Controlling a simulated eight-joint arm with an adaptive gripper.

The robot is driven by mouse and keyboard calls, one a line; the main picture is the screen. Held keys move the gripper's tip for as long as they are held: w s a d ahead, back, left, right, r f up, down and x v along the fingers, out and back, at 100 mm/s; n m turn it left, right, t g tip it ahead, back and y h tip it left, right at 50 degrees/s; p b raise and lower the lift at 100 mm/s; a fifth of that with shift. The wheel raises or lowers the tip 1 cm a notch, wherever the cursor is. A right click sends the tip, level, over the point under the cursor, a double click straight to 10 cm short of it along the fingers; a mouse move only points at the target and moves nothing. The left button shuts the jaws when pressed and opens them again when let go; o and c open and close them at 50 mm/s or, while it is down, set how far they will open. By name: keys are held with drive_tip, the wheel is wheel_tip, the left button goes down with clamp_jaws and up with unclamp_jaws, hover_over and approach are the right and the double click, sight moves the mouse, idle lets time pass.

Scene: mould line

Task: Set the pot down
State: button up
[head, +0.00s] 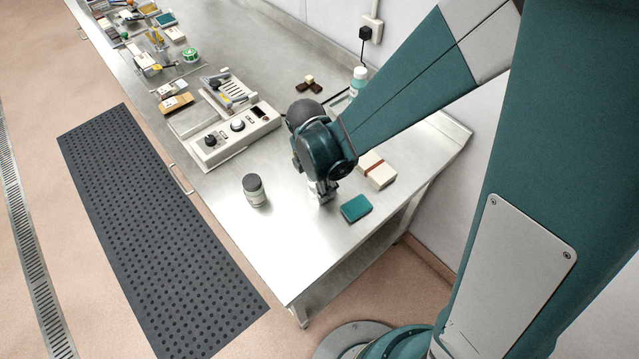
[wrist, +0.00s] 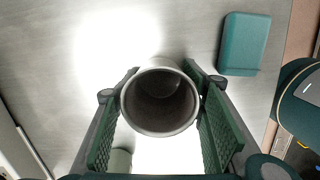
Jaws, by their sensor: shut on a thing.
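The pot (wrist: 160,103) is a grey, open-topped cylinder seen from above in the wrist view, with a dark, empty-looking inside. My gripper (head: 320,190) is shut on it, one green ribbed finger pad on each side. The pot looks upright. In the head view my gripper points down over the bare right part of the steel bench (head: 290,240), and the pot is mostly hidden by the gripper. I cannot tell whether its base touches the bench.
A teal block (head: 356,208) lies just right of my gripper and a dark-lidded jar (head: 255,190) stands to its left. A cream block with a brown band (head: 377,170) lies behind. A control box (head: 235,135) sits further left. The front bench corner is clear.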

drive_tip(key=o, duration=1)
drive_tip(key=shift+r, duration=0.15)
drive_tip(key=shift+s+a+r+p, duration=0.15)
drive_tip(key=shift+a+r+p, duration=0.1)
drive_tip(key=shift+r, duration=1.75)
drive_tip(key=shift+s+a+r+p, duration=0.15)
drive_tip(key=shift+r+p, duration=0.1)
drive_tip(key=shift+r, duration=1.7)
drive_tip(key=shift+s+a+r+p, duration=0.15)
drive_tip(key=shift+r+p, duration=0.1)
drive_tip(key=shift+r, duration=1.75)
drive_tip(key=shift+s+d+r+m+t+y, duration=0.2)
drive_tip(key=shift+s+d+r+m+t, duration=0.95)
drive_tip(key=shift+d+r+m, duration=2.35)
drive_tip(key=shift+s+d+r+m+t+y, duration=0.2)
drive_tip(key=shift+s+d+r+m+t, duration=1.1)
drive_tip(key=shift+d+m, duration=3.9)
drive_tip(key=shift+s+d+r+m+t+y, duration=0.2)
drive_tip(key=shift+s+d+r+m+t, duration=0.85)
drive_tip(key=shift+d+r+m, duration=2.7)
